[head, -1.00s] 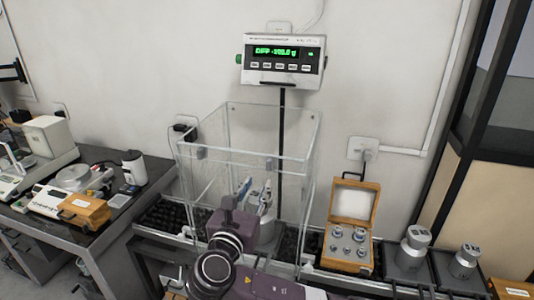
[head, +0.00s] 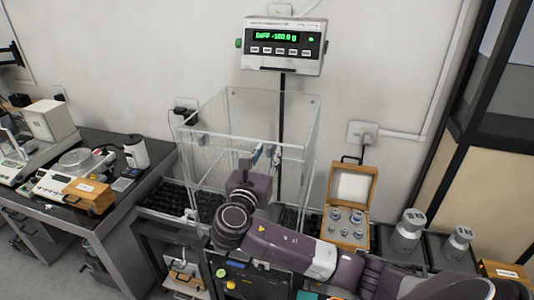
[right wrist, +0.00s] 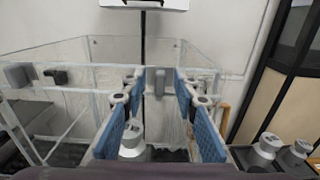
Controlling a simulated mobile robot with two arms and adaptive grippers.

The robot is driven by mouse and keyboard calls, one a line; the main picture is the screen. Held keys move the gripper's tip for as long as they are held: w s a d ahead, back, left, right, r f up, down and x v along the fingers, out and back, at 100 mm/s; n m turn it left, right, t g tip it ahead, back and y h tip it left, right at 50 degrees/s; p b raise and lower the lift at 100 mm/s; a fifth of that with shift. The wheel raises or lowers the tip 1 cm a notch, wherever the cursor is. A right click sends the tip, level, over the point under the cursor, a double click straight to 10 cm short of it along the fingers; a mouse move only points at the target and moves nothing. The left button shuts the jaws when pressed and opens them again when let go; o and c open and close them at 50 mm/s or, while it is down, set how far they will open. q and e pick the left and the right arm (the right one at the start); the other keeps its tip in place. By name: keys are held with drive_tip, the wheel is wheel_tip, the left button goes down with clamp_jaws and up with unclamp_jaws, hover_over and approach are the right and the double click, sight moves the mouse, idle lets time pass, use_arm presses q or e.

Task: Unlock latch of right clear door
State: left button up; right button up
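The clear box with clear doors (head: 222,112) stands on the scale at the table's middle. In the right wrist view, a grey latch block (right wrist: 160,81) sits on its front upper frame, ahead of and between the fingertips. My right gripper (head: 264,154) is in front of the box's upper front edge. In the right wrist view its blue-padded fingers (right wrist: 165,105) are apart, with nothing held between them. Contact with the latch cannot be told. Another grey block (right wrist: 17,76) is at the left on the frame. My left gripper is not in view.
An open wooden weight case (head: 349,197) stands right of the box, with silver weights (head: 408,232) farther right. A display (head: 284,47) on a black post rises behind the box. A side table (head: 110,196) with balances is at the left.

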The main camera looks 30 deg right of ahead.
clamp_jaws()
drive_tip(key=m, duration=0.2)
drive_tip(key=m+b, duration=0.1)
drive_tip(key=shift+s+d+f+m, duration=0.1)
drive_tip(key=shift+s+f+m, duration=0.05)
drive_tip(key=shift+m, duration=0.25)
drive_tip(key=m+b, duration=0.1)
drive_tip(key=m, duration=0.2)
drive_tip(key=shift+f+m, duration=0.1)
drive_tip(key=shift+m, duration=0.2)
drive_tip(key=m+b, duration=0.3)
drive_tip(key=m, duration=0.2)
drive_tip(key=shift+s+d+f+b, duration=0.15)
drive_tip(key=shift+f+b, duration=0.05)
drive_tip(key=shift+b, duration=0.15)
drive_tip(key=shift+m+b, duration=1.65)
drive_tip(key=shift+m, duration=1.05)
